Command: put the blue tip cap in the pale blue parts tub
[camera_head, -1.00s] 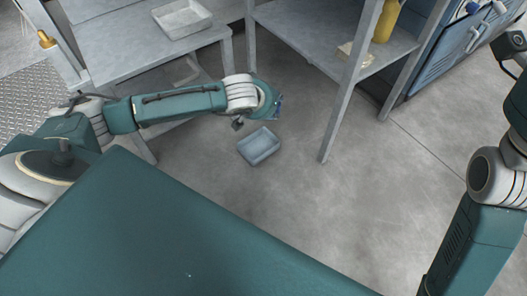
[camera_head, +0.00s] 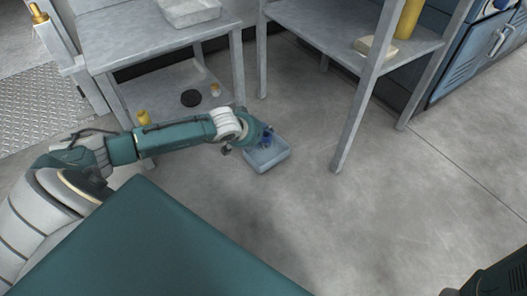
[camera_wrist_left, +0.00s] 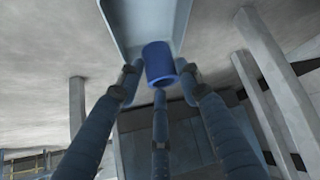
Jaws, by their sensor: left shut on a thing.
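The blue tip cap (camera_wrist_left: 158,62) is held between the fingers of my left gripper (camera_wrist_left: 160,82) in the left wrist view. In the head view the cap (camera_head: 267,139) shows as a small blue spot at my left gripper (camera_head: 264,137). The pale blue parts tub (camera_head: 270,160) stands on the floor, with the gripper and cap over its far left part. The tub (camera_wrist_left: 117,18) fills the top middle of the left wrist view, behind the cap. The gap between cap and tub is hard to judge. My right gripper is out of view.
A grey table (camera_head: 140,42) with a lower shelf (camera_head: 170,90) stands at the back left, close behind my left arm. A grey shelf rack (camera_head: 330,30) stands at the right, one leg near the tub. The floor (camera_head: 340,220) in front is clear.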

